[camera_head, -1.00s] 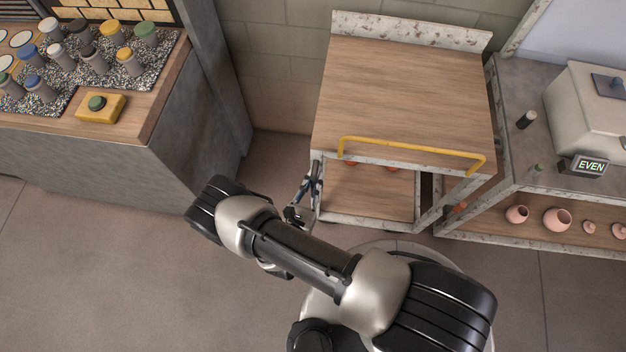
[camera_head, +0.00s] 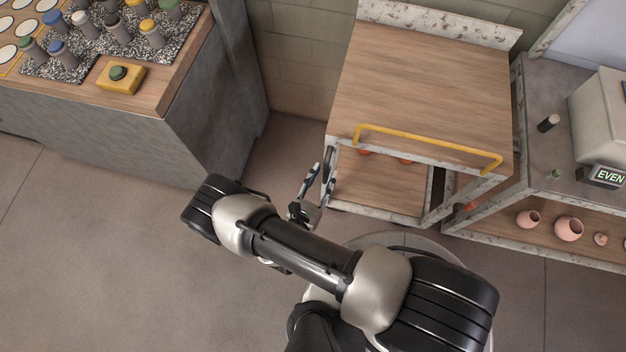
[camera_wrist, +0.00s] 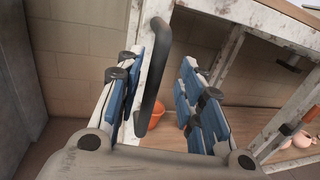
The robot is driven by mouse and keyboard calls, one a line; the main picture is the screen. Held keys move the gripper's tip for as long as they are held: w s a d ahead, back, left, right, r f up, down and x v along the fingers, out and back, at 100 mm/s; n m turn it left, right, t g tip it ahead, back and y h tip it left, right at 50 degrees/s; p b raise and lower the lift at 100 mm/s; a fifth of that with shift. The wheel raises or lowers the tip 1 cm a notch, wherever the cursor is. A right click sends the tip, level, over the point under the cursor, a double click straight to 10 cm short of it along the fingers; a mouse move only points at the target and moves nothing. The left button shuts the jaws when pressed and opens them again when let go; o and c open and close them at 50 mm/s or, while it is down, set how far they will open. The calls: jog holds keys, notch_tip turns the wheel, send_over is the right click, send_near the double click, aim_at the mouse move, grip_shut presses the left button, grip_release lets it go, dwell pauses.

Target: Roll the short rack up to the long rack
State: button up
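The short rack (camera_head: 425,95) has a wooden top, a yellow rail along its near edge and a lower wooden shelf. The long rack (camera_head: 537,90) stands close at its right, with a grey top and pink pots on its shelf. My gripper (camera_head: 319,182) is at the short rack's near left corner. In the wrist view my gripper (camera_wrist: 162,62) is open, its blue-padded fingers spread with a dark upright handle bar (camera_wrist: 152,85) showing between them. A pale rack post (camera_wrist: 160,40) is behind the bar. I cannot tell if a finger touches the bar.
A counter (camera_head: 215,115) with jars and a yellow box with a green button (camera_head: 119,75) is at the left. A grey box (camera_head: 605,115) and an "EVEN" display (camera_head: 606,177) stand on the long rack. An orange pot (camera_wrist: 162,104) shows below. Floor at lower left is clear.

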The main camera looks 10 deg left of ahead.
jog(key=v, duration=0.8)
jog(key=shift+s, duration=0.35)
